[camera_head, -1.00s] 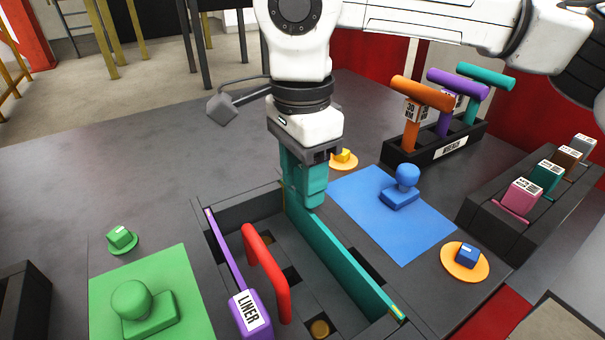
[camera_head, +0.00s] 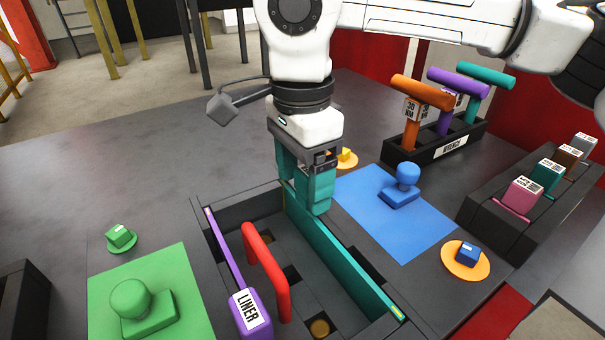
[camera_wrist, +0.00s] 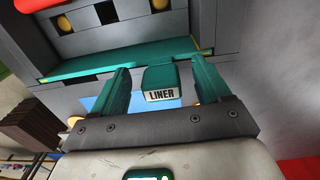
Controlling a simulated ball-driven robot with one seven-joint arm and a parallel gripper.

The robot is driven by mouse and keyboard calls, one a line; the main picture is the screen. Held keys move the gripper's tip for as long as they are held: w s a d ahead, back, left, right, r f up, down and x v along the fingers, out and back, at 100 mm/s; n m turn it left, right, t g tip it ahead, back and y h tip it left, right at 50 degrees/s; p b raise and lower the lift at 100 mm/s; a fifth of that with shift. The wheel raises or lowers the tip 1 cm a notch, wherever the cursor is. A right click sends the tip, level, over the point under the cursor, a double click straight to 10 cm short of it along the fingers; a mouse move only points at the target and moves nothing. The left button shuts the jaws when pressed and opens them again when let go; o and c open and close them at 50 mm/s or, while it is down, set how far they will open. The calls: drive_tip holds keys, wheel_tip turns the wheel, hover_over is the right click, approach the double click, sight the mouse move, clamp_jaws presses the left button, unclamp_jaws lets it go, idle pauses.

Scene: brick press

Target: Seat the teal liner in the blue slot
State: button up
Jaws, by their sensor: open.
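The teal liner is a long thin plate (camera_head: 345,262) standing along the right side of the dark box in the head view. Its end block, marked LINER, shows in the wrist view (camera_wrist: 162,83). My gripper (camera_head: 304,188) is open at the far end of the plate. In the wrist view its two teal fingers (camera_wrist: 162,88) stand on either side of the block, with a gap on each side. In the head view the fingers hide the block. I cannot make out a blue slot; a flat blue mat (camera_head: 365,220) lies right of the box.
A purple liner (camera_head: 251,314) stands along the box's left side, beside a red handle (camera_head: 266,258). A blue knobbed block (camera_head: 401,188) sits on the mat. A rack with T-handles (camera_head: 445,143) stands behind. The table's left middle is clear.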

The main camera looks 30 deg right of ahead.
wheel_tip(320, 180, up, 18)
drive_tip(key=p, duration=0.7)
idle(0.5)
drive_tip(key=shift+f, duration=0.1)
idle(0.3)
